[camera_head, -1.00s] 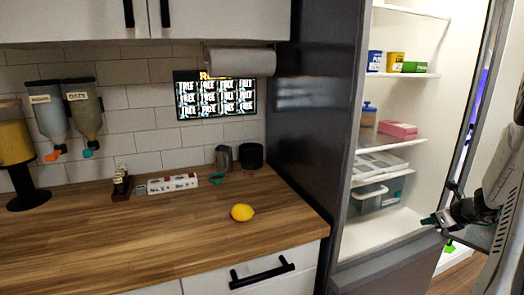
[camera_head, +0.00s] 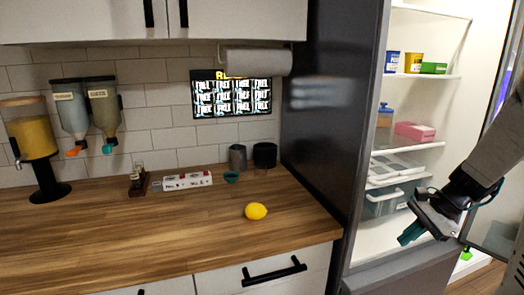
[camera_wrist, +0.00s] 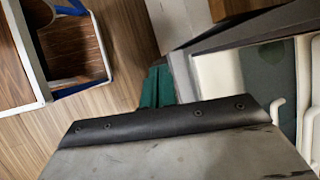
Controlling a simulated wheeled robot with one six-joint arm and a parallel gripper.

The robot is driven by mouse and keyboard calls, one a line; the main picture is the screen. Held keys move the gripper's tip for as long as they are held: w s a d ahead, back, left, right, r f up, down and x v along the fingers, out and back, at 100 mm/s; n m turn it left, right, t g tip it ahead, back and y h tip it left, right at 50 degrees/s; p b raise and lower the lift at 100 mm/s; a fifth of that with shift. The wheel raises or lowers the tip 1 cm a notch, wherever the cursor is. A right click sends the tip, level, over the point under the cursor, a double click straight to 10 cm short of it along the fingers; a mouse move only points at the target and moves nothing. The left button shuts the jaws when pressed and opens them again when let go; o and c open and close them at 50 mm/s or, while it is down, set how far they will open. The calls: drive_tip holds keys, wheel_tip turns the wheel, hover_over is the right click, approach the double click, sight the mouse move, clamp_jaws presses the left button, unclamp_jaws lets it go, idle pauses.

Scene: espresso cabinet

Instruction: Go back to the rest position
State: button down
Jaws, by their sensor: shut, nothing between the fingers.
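My gripper (camera_head: 411,234) is at the right of the head view, in front of the open fridge's lower part. Its green fingertips point down and to the left, and they are together with nothing between them. In the wrist view the green fingers (camera_wrist: 157,87) show close together beyond the dark edge of my gripper's body. The gripper is apart from the counter and the lemon. My arm comes in from the right edge of the head view.
The fridge stands open, with a lidded container (camera_head: 382,203) and a pink box (camera_head: 414,132) inside. A lemon (camera_head: 256,211) lies on the wooden counter (camera_head: 150,235). The wrist view shows wooden floor (camera_wrist: 110,85).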

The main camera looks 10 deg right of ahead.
drive_tip(key=s+a+r+n+h, duration=0.1)
drive_tip(key=s+a+r+n, duration=0.2)
drive_tip(key=s+a+n, duration=0.2)
drive_tip(key=s+a+r+n+g+h, duration=0.1)
drive_tip(key=s+a+r+n, duration=0.3)
drive_tip(key=a, duration=0.5)
drive_tip(key=s+a+r+n+h, duration=0.3)
drive_tip(key=s+a+r+n, duration=0.1)
drive_tip(key=s+a+n, duration=0.3)
drive_tip(key=shift+s+a+n+g, duration=0.2)
drive_tip(key=shift+a+n+g, duration=0.1)
drive_tip(key=shift+a+n, duration=0.3)
drive_tip(key=shift+d+r, duration=0.1)
